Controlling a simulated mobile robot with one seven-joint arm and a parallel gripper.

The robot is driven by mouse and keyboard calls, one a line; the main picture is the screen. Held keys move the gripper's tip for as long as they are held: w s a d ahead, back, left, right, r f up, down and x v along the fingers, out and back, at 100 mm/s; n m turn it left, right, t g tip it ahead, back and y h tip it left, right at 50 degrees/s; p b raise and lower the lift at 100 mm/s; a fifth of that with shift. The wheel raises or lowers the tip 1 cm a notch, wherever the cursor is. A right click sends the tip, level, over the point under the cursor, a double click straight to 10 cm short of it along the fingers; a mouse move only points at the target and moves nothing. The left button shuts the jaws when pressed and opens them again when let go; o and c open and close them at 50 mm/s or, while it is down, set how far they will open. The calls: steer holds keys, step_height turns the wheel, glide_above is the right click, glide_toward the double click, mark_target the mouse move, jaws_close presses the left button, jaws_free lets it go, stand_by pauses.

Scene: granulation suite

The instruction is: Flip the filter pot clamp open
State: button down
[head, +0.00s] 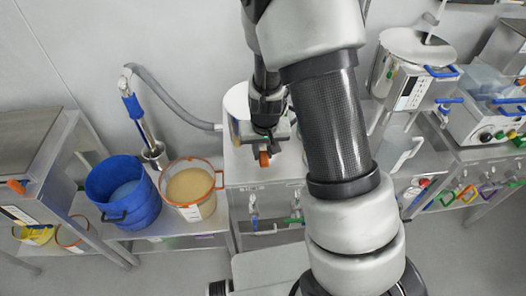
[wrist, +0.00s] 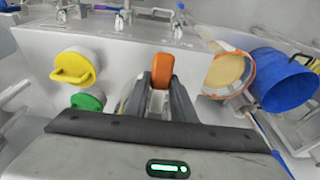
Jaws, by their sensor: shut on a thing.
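My gripper (head: 267,143) reaches down from above to the front of a steel cabinet. In the wrist view its two dark fingers (wrist: 160,92) are shut on an orange clamp handle (wrist: 160,70). The orange handle also shows in the head view (head: 264,159), just below the fingers. The filter pot (head: 236,105) appears as a pale round vessel on the cabinet, mostly behind my gripper. The base of the handle is hidden between the fingers, so the clamp's exact angle is unclear.
A yellow knob (wrist: 78,68) and a green knob (wrist: 88,101) sit left of my fingers in the wrist view. A blue bucket (head: 122,190) and an orange-rimmed bucket (head: 190,187) of tan material stand left of the cabinet. A grey hose (head: 170,100) runs behind them.

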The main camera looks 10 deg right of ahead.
mark_target(265, 161)
steer(key=shift+w+d+r+t, duration=0.15)
steer(key=shift+w+r+t, duration=0.15)
steer(key=shift+w+r, duration=0.4)
steer(key=c, duration=1.5)
jaws_free()
steer(key=shift+w+f, duration=0.1)
steer(key=shift+f, duration=0.15)
steer(key=p+v, duration=0.2)
steer(key=v, duration=1.5)
steer(key=shift+r, duration=0.25)
